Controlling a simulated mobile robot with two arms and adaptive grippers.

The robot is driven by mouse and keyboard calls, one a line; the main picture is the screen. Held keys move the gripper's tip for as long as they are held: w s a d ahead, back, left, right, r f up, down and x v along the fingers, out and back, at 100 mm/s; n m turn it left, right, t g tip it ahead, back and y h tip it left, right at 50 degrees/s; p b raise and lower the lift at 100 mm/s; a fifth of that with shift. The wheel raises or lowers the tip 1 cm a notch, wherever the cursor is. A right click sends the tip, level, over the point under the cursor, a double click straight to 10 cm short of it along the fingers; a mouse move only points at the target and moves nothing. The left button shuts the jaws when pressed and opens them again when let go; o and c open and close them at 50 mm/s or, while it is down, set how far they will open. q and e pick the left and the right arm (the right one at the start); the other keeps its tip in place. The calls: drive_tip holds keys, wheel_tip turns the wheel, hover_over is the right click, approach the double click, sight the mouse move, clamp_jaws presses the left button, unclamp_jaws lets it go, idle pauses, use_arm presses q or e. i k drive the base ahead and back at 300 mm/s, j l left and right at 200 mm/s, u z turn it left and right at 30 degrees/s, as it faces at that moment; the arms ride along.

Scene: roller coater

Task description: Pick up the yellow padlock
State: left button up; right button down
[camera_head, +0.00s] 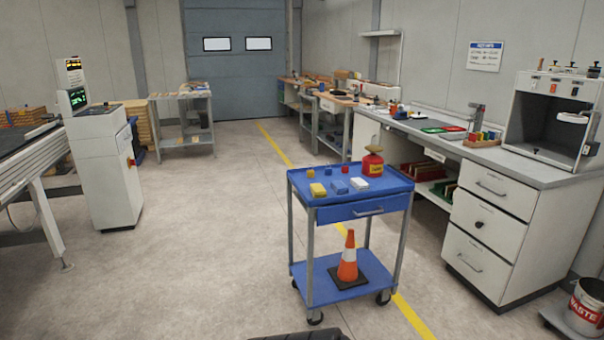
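A blue cart (350,210) stands on the floor a little right of centre. On its top tray, near the back left corner, is a small yellow item (310,173) that appears to be the yellow padlock; it is too small to make out its shackle. Neither of my grippers shows in the head view.
The tray also holds small blue and red items, a blue block (339,187), a white block (359,184) and a red can (373,165). An orange cone (348,260) stands on the lower shelf. A workbench (490,220) is right; floor left of the cart is clear.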

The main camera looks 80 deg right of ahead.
sight(310, 172)
drive_tip(key=z, duration=2.85)
drive_tip(key=i+j+z, duration=0.15)
drive_tip(key=i, duration=0.4)
